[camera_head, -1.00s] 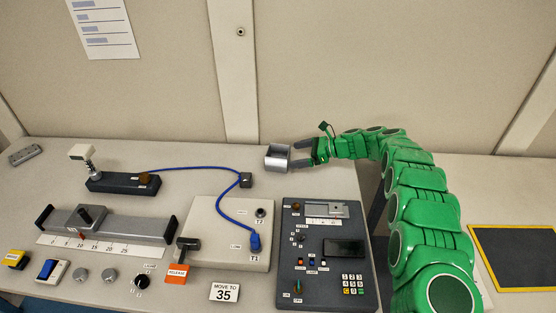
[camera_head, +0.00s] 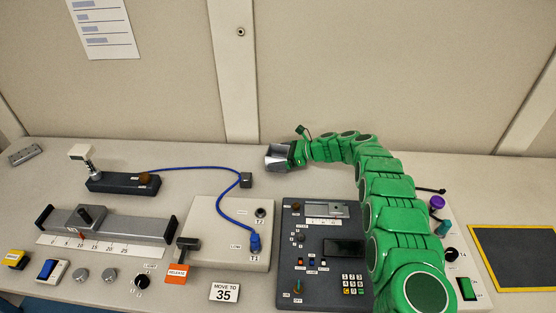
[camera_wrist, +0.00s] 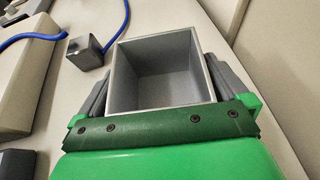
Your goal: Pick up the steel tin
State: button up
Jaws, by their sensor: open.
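The steel tin (camera_head: 276,157) is a grey, open-topped box standing on the bench near the back wall. In the wrist view the tin (camera_wrist: 155,75) looks square and empty inside. My gripper (camera_head: 287,157) has reached it from the right, with its dark fingers alongside the tin. In the wrist view my gripper (camera_wrist: 160,85) has one finger on each side of the tin, open around it. Whether the fingers touch its walls cannot be told.
A small dark block (camera_head: 246,180) with a blue cable (camera_head: 200,168) lies just left and in front of the tin. A beige box (camera_head: 218,222) and a dark control panel (camera_head: 325,255) stand nearer the front. The back wall (camera_head: 330,70) is close behind.

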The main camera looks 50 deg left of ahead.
aim_at(268, 151)
jog(key=shift+a, duration=0.1)
jog(key=shift+c, duration=0.3)
jog(key=c, duration=0.8)
notch_tip(268, 151, up, 3)
jog(key=shift+s+r, duration=0.1)
jog(key=shift+r, duration=0.1)
jog(key=shift+s+d+r, duration=0.25)
jog(key=shift+d+r, duration=0.25)
jog(key=shift+r, duration=0.1)
jog(key=shift+s+d+r, duration=0.25)
jog(key=shift+d+r, duration=0.2)
jog(key=shift+r, duration=0.15)
jog(key=s+d+r, duration=0.6)
jog(key=d+r, duration=0.1)
jog(key=d, duration=0.3)
jog(key=shift+s, duration=0.25)
